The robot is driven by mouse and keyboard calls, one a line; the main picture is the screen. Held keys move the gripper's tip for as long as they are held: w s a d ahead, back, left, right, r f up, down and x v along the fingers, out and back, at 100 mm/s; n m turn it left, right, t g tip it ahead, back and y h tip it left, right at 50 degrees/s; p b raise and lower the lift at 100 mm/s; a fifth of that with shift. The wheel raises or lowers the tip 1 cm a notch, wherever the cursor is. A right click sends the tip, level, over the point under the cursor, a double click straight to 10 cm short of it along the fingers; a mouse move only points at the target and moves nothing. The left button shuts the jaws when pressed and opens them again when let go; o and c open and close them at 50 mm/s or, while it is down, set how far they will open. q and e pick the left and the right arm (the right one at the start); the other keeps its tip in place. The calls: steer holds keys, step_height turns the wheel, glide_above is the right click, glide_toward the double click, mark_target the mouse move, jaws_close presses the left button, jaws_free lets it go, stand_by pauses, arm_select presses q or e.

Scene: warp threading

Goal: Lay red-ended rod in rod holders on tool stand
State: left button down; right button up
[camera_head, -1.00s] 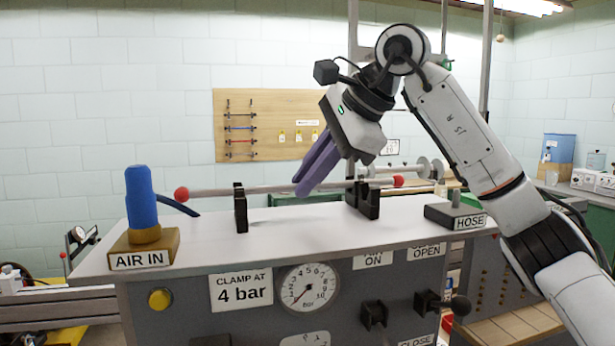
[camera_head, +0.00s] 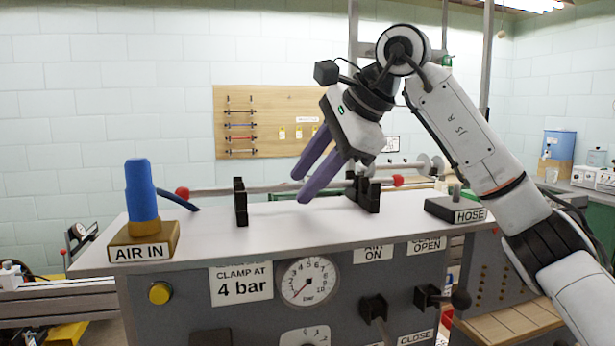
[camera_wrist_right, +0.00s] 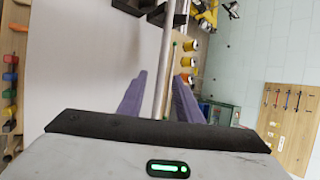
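The rod (camera_head: 270,188) with a red ball (camera_head: 182,193) on each end lies across two black rod holders, the left holder (camera_head: 240,203) and the right holder (camera_head: 370,194), on top of the tool stand (camera_head: 290,224). It looks level and seated in both. My right gripper (camera_head: 300,187) is at the rod between the holders, its purple fingers apart. In the right wrist view the rod (camera_wrist_right: 163,70) runs between the two open fingers, with a gap on each side. My left gripper is out of view.
A blue-capped AIR IN fitting (camera_head: 142,200) stands at the stand's left end and a HOSE block (camera_head: 455,208) at its right. A grey bar with discs (camera_head: 425,167) shows behind the right holder. The stand top in front of the rod is clear.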

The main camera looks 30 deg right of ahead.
steer(key=v, duration=1)
steer(key=shift+s+d, duration=0.1)
steer(key=shift+s, duration=0.05)
